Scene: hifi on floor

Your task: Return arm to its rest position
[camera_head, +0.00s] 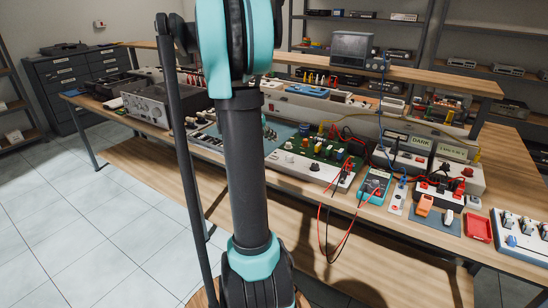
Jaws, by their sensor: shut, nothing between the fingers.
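My arm (243,160) rises through the left-centre of the view, a dark tube with teal joint covers. Its upper joint (238,45) is cut off by the top edge of the picture. Its lower joint (254,262) is at the bottom, in front of the workbench. My gripper is not in view, so its fingers do not show. The arm hides part of the bench and the equipment behind it.
A long wooden workbench (135,108) crosses the view, loaded with instruments, a circuit board (318,150), red and black leads (335,240) hanging off its front edge, and a red tray (478,228). Shelves stand behind. The tiled floor (70,230) at left is clear.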

